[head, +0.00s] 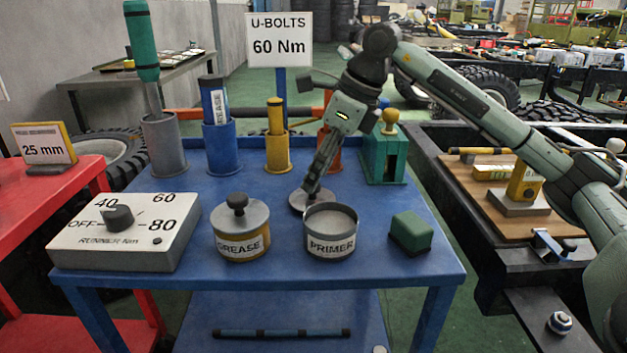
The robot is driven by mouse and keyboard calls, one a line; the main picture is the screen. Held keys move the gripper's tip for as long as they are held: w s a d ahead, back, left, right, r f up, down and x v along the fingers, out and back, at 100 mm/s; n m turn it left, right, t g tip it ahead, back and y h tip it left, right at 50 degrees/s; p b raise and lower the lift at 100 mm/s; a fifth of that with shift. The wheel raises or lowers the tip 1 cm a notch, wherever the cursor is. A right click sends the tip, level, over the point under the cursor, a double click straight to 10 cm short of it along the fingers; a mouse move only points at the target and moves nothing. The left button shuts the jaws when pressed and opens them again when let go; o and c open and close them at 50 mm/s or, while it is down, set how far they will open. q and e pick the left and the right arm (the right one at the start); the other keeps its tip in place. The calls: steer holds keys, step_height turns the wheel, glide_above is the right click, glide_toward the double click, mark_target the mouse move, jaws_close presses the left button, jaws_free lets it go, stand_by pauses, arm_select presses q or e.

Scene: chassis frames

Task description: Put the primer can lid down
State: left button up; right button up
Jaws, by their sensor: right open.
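The primer can (331,246) stands upright and uncovered at the front middle of the blue table, with grey contents showing inside its rim. Its grey round lid (297,203) is flat just behind the can and seems to rest on the table top. The can's rim hides part of the lid. My right gripper (312,189) points down at the lid, with its fingertips at the lid's middle. The gripper is open; the fingers hide any knob, and I cannot tell whether they touch it. My left gripper is not in view.
A lidded grease can (240,228) stands left of the primer can, and a green block (411,232) lies right. A white dial box (128,232) is at the front left. Coloured holders, including a yellow one (278,152), line the back of the blue table (385,266).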

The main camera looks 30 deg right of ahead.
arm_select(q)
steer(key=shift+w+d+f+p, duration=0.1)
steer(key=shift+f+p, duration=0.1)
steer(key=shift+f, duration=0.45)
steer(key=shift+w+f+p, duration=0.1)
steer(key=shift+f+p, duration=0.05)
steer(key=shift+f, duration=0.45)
arm_select(e)
steer(key=v, duration=0.9)
steer(key=shift+r, duration=0.1)
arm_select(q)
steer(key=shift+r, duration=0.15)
